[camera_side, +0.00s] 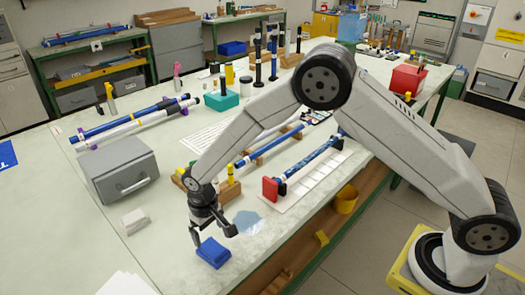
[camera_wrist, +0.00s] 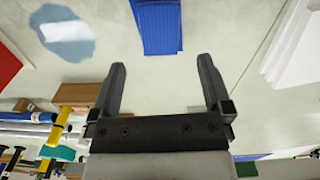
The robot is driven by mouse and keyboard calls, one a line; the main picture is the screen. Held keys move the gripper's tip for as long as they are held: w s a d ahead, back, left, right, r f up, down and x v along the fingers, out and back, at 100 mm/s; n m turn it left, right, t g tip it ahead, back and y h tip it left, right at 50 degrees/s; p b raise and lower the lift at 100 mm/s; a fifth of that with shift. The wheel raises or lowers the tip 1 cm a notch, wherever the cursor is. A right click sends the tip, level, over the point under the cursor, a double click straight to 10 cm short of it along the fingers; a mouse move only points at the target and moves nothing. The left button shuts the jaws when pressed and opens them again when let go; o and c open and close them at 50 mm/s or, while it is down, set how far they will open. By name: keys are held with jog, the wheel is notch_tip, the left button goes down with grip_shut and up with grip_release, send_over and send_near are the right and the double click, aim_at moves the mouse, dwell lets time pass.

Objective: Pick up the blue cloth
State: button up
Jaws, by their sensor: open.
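The blue cloth (camera_side: 213,252) is a small folded pad lying on the pale bench top, near its front edge. In the wrist view the blue cloth (camera_wrist: 158,25) shows at the top, just beyond the fingertips and between their lines. My gripper (camera_side: 215,238) is open and above the cloth in the side view. In the wrist view my gripper (camera_wrist: 160,75) has its two fingers apart with nothing between them. I cannot tell from these frames whether a finger touches the cloth.
A bluish puddle-like patch (camera_side: 248,222) lies right of the cloth. A grey box with a handle (camera_side: 120,170) and a small whitish block (camera_side: 134,221) stand to the left. Wooden blocks (camera_side: 228,188) and a red-ended blue rod (camera_side: 310,160) lie behind. The bench around the cloth is mostly clear.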

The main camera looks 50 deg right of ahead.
aim_at(212, 248)
jog(key=shift+f, duration=1.2)
jog(key=shift+f, duration=0.1)
jog(key=shift+s+f, duration=0.1)
jog(key=shift+f, duration=2.4)
jog(key=c, duration=1)
jog(key=shift+r, duration=0.25)
